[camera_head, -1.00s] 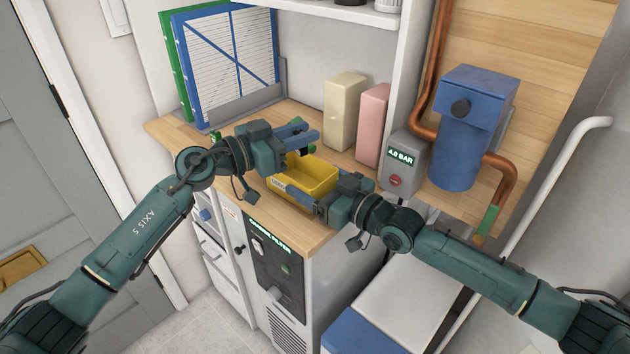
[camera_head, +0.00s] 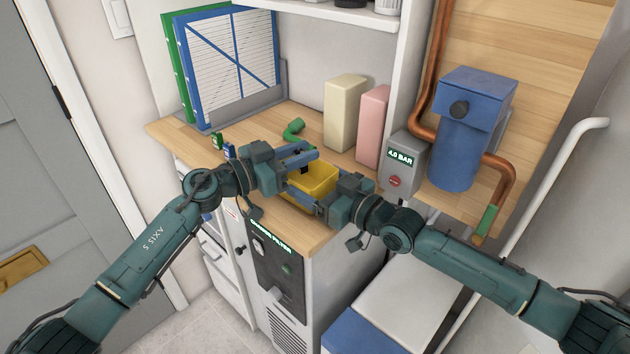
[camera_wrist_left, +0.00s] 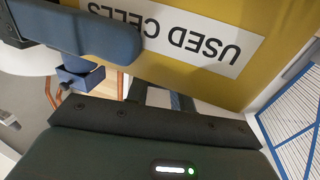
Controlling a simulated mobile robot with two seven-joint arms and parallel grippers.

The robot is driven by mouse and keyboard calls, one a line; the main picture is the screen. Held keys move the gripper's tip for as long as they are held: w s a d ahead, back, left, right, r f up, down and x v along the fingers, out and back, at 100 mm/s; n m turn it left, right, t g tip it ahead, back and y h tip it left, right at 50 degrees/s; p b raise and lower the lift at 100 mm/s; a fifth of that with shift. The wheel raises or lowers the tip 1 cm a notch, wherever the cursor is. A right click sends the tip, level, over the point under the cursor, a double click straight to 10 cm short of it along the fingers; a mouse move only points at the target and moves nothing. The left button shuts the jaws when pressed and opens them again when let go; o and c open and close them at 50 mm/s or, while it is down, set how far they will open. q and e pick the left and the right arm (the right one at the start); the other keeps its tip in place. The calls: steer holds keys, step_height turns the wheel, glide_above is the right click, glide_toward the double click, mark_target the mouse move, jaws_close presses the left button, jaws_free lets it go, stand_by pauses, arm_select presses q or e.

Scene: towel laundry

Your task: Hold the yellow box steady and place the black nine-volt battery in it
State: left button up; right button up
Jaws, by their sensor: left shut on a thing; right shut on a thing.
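The yellow box (camera_head: 318,178) sits on the wooden counter, open side up. My right gripper (camera_head: 318,198) is shut on the box at its near right side. My left gripper (camera_head: 303,168) is over the left side of the box, its fingers reaching across the opening. It is shut on a small dark thing, apparently the black nine-volt battery, which the fingers mostly hide. In the left wrist view the yellow box (camera_wrist_left: 185,75) is very close, with its "USED CELLS" label upside down, and a blue finger covers part of it. The battery cannot be made out there.
A green pipe elbow (camera_head: 293,130) lies behind the box. Small green (camera_head: 216,141) and blue (camera_head: 229,151) items stand left on the counter. A cream block (camera_head: 344,112), a pink block (camera_head: 372,125) and a grey gauge box (camera_head: 402,160) stand behind and right. Framed filters (camera_head: 232,62) lean at the back.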

arm_select(q)
steer(key=o, duration=1.1)
steer(key=shift+s+d+f, duration=0.1)
steer(key=shift+s+f, duration=0.1)
steer(key=shift+f, duration=0.9)
steer(key=shift+c, duration=0.2)
steer(key=shift+s+a, duration=0.2)
steer(key=shift+a, duration=0.35)
arm_select(e)
steer(key=shift+w+d+f, duration=0.1)
arm_select(q)
steer(key=s+a, duration=0.1)
steer(key=a, duration=0.1)
steer(key=s+a+r, duration=0.1)
steer(key=a, duration=0.1)
steer(key=s+a+r, duration=0.1)
steer(key=a, duration=0.1)
steer(key=shift+s, duration=0.15)
arm_select(e)
steer(key=shift+w+f, duration=0.1)
steer(key=o, duration=1.1)
steer(key=shift+c, duration=0.2)
